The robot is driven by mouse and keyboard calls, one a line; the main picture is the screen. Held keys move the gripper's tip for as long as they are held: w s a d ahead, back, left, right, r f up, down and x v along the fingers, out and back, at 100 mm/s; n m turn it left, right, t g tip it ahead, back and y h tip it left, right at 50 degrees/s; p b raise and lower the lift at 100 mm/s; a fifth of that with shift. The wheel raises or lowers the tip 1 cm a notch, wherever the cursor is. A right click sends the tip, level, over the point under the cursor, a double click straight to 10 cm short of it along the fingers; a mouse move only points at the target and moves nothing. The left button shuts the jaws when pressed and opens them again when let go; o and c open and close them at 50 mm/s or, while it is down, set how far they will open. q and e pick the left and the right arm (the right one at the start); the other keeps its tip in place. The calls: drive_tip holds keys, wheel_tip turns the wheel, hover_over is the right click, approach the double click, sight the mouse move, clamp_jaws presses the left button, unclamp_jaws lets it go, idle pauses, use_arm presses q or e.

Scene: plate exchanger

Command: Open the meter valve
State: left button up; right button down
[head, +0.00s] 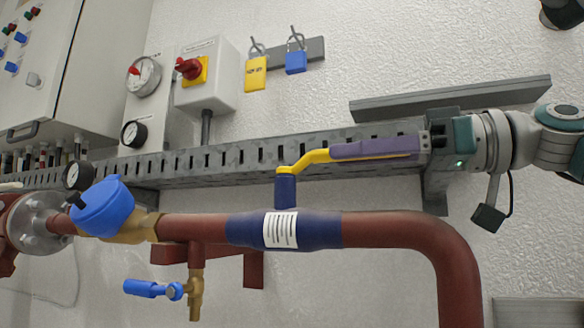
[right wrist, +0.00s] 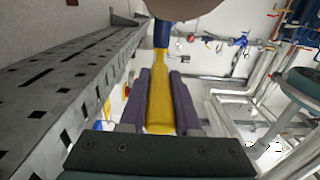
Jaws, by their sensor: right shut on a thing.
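A valve with a dark blue body (head: 300,230) and a white label sits in the red-brown pipe (head: 385,229). Its yellow lever (head: 312,158) rises from a blue stem (head: 286,188) and points right, roughly along the pipe. My right gripper (head: 375,149) comes in from the right and is shut on the lever's outer part, its purple fingers hiding most of that end. In the right wrist view the yellow lever (right wrist: 160,100) lies between the two purple fingers and leads to the blue stem (right wrist: 162,35). My left gripper is not in view.
A slotted grey rail (head: 225,160) runs along the wall just behind the lever. A round blue meter (head: 103,207) and a small blue-handled tap (head: 145,288) are at left. A switch box (head: 215,85) and padlocks (head: 296,62) hang above.

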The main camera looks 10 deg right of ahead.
idle(0.3)
drive_tip(key=c, duration=0.6)
unclamp_jaws()
drive_tip(key=b+v, duration=0.1)
drive_tip(key=v, duration=0.8)
drive_tip(key=shift+s+d, duration=0.2)
drive_tip(key=shift+d, duration=0.15)
